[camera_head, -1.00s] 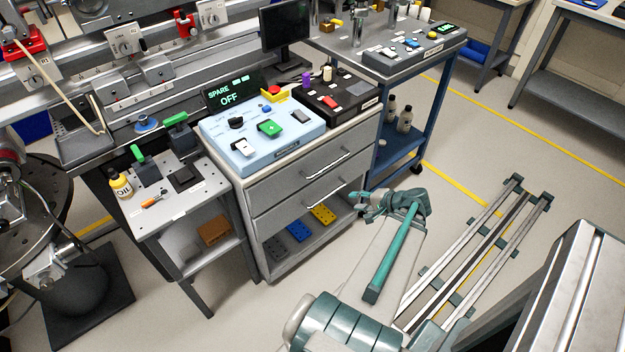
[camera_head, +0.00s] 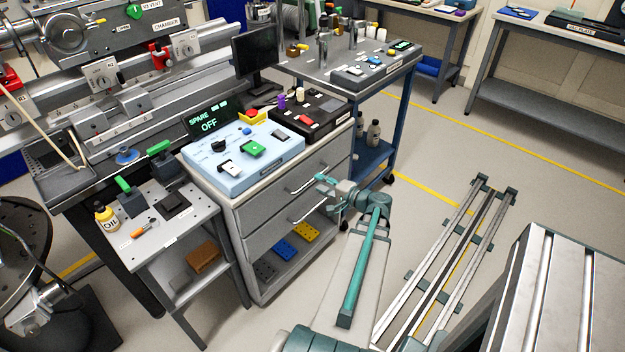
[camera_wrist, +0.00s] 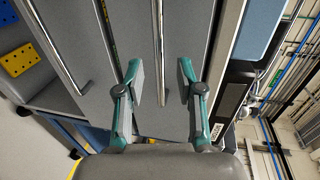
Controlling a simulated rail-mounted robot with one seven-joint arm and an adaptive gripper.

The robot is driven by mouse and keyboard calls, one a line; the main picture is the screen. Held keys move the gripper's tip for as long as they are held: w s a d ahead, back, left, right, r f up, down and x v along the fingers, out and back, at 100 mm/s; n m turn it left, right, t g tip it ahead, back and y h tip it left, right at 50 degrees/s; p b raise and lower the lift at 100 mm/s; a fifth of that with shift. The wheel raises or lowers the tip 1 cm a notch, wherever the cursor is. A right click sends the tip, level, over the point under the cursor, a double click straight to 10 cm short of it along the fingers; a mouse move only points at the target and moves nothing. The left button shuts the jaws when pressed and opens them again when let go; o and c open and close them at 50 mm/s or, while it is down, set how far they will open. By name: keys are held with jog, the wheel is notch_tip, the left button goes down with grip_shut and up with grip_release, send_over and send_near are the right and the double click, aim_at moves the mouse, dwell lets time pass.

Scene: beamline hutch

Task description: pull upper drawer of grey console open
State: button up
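The grey console (camera_head: 240,262) stands in the middle of the head view. Its upper drawer (camera_head: 262,202) and lower drawer (camera_head: 266,234) look closed. The upper drawer has a bar handle (camera_head: 306,185); the lower one has another bar handle (camera_head: 306,211). My gripper (camera_head: 322,184) is in front of the console's right part, at about the upper handle's height. In the wrist view my gripper (camera_wrist: 160,82) is open. The upper handle (camera_wrist: 160,50) runs into the gap between its fingers, with space on both sides. I cannot tell how far away it is.
A pale blue control box (camera_head: 228,172) and a black box (camera_head: 310,122) lie on the console top. Coloured plates (camera_head: 282,250) lie on the shelf below. A blue cart (camera_head: 378,150) stands behind right. A floor rail (camera_head: 430,275) lies to the right.

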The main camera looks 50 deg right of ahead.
aim_at(313, 180)
jog(key=shift+x, duration=2.2)
grip_shut()
